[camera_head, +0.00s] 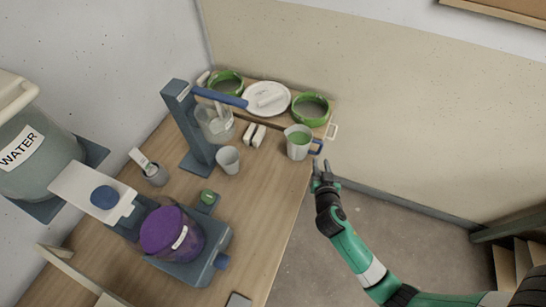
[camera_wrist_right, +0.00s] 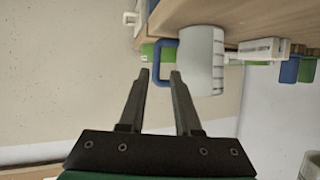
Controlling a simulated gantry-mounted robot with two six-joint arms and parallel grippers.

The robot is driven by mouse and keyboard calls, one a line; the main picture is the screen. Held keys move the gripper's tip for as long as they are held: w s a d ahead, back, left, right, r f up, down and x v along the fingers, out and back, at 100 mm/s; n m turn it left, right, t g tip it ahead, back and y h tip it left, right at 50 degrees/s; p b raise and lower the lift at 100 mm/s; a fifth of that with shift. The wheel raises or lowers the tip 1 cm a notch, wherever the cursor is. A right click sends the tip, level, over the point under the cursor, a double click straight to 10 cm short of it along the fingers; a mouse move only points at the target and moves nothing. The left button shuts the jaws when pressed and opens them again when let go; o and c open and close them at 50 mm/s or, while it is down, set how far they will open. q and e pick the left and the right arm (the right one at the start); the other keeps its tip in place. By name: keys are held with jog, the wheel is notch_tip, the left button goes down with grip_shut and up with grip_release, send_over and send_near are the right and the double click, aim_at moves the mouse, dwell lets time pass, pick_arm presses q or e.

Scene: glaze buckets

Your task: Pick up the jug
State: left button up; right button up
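The jug (camera_head: 294,152) is pale grey with a blue handle and green contents, and stands upright at the right edge of the wooden table. My right gripper (camera_head: 325,165) is just below and to the right of its handle in the head view. In the right wrist view, which looks upside down, the jug (camera_wrist_right: 207,58) and its blue handle (camera_wrist_right: 158,52) lie just beyond the fingertips. The right gripper (camera_wrist_right: 160,73) is open, with nothing between its fingers, and seems apart from the handle. My left gripper is in neither view.
Beside the jug are a clear cup (camera_head: 228,160), white blocks (camera_head: 254,135) and a blue-grey stand (camera_head: 197,130). A purple bucket (camera_head: 168,232) and WATER bucket (camera_head: 40,160) are left. Right of the table is open floor.

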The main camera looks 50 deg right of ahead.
aim_at(320, 151)
jog(key=b+x, duration=0.1)
jog(key=x, duration=0.6)
jog(key=shift+s+d+r, duration=0.15)
jog(key=shift+d, duration=0.05)
jog(key=b+x, duration=0.2)
jog(key=x, duration=0.3)
grip_shut()
jog(key=shift+r, duration=0.2)
dwell(0.9)
